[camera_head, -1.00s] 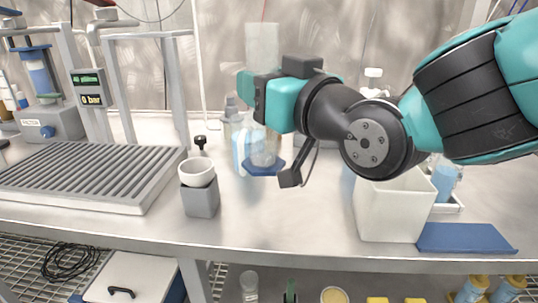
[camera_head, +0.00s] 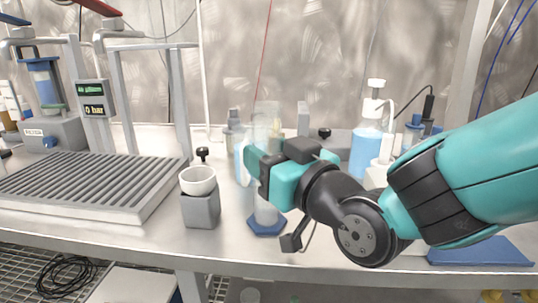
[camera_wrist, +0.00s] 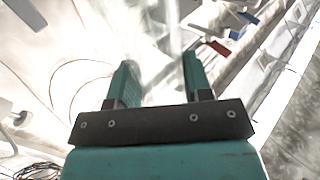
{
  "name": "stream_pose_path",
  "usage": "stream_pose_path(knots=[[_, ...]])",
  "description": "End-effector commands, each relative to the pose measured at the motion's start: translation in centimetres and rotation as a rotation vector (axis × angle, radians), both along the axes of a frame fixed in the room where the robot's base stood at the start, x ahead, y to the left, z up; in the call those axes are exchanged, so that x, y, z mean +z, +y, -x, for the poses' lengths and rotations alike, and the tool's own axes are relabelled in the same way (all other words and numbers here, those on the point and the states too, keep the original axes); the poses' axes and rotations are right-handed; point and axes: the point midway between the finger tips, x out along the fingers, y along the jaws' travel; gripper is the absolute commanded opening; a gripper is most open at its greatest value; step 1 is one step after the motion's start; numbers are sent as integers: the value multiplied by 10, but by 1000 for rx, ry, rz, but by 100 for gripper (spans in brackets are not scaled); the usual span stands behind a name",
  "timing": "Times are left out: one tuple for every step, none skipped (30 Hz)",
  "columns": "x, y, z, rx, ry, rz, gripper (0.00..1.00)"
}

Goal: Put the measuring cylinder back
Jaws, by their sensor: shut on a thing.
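The measuring cylinder (camera_head: 266,214) is clear, tall and upright, with a blue six-sided base (camera_head: 267,225). It stands out over the front part of the bench in the head view. My gripper (camera_head: 255,165) is shut around its middle. I cannot tell whether the base touches the bench. In the wrist view my two teal fingers (camera_wrist: 160,80) have a pale, blurred, see-through shape between them.
A grey block with a white bowl (camera_head: 198,181) stands just left of the cylinder. A ribbed grey tray (camera_head: 85,185) lies farther left. A wash bottle (camera_head: 366,150) with blue liquid stands behind my arm. A blue mat (camera_head: 485,252) lies at the front right.

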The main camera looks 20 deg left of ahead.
Motion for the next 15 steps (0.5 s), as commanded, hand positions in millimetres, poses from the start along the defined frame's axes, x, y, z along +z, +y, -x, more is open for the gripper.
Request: stream_pose_path(knots=[[-1, 0, 0, 0, 0, 0, 52], [0, 0, 0, 0, 0, 0, 59], [0, 0, 0, 0, 0, 0, 69], [0, 0, 0, 0, 0, 0, 71], [0, 0, 0, 0, 0, 0, 71], [0, 0, 0, 0, 0, 0, 71], [0, 0, 0, 0, 0, 0, 71], [0, 0, 0, 0, 0, 0, 71], [0, 0, 0, 0, 0, 0, 71], [0, 0, 0, 0, 0, 0, 71], [0, 0, 0, 0, 0, 0, 71], [1, 0, 0, 0, 0, 0, 71], [3, 0, 0, 0, 0, 0, 71], [4, 0, 0, 0, 0, 0, 71], [1, -4, 2, 0, 0, 0, 71]])
